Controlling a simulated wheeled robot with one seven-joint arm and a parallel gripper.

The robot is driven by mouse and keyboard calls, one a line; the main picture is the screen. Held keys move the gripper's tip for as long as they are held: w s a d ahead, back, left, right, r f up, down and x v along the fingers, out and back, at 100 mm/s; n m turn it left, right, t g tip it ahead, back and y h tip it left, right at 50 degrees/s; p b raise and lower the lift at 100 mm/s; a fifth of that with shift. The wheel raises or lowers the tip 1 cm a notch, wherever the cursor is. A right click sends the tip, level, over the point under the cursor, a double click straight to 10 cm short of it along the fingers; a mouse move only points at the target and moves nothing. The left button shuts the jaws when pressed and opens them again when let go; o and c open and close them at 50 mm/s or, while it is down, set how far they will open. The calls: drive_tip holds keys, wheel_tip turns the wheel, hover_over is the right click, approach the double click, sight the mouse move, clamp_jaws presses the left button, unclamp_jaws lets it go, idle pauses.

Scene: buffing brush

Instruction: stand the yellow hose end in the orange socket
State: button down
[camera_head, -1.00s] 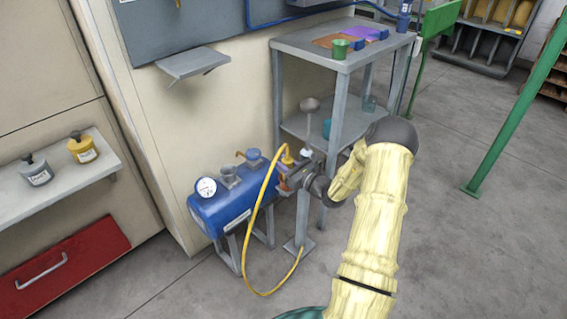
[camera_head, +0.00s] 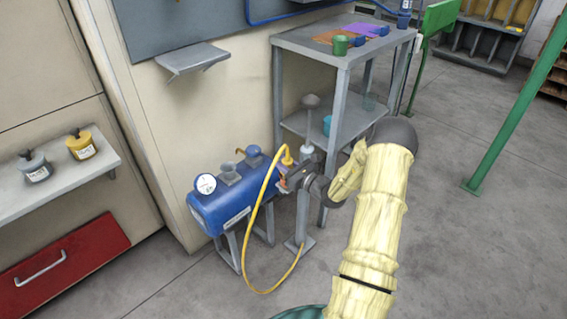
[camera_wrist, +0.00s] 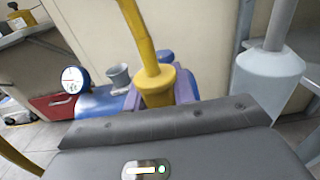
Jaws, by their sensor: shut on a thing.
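The yellow hose end (camera_head: 287,158) stands roughly upright at my gripper, beside the right end of the blue tank. In the wrist view the yellow hose end (camera_wrist: 156,84) rises just beyond the grey gripper body. My gripper (camera_head: 284,180) is shut on it; the fingertips are mostly hidden. The yellow hose (camera_head: 250,230) loops down to the floor and back to a post foot. A small orange patch (camera_head: 282,185) shows by the fingers; it may be the orange socket, largely hidden. I cannot tell whether the hose end is in it.
The blue tank (camera_head: 230,205) with a white gauge (camera_head: 205,184) stands left of my gripper. Open floor lies in front and to the right.

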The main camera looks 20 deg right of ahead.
drive_tip(key=c, duration=1.1)
unclamp_jaws()
drive_tip(key=p+v, duration=0.4)
drive_tip(key=v, duration=1.3)
drive_tip(key=shift+s, duration=0.15)
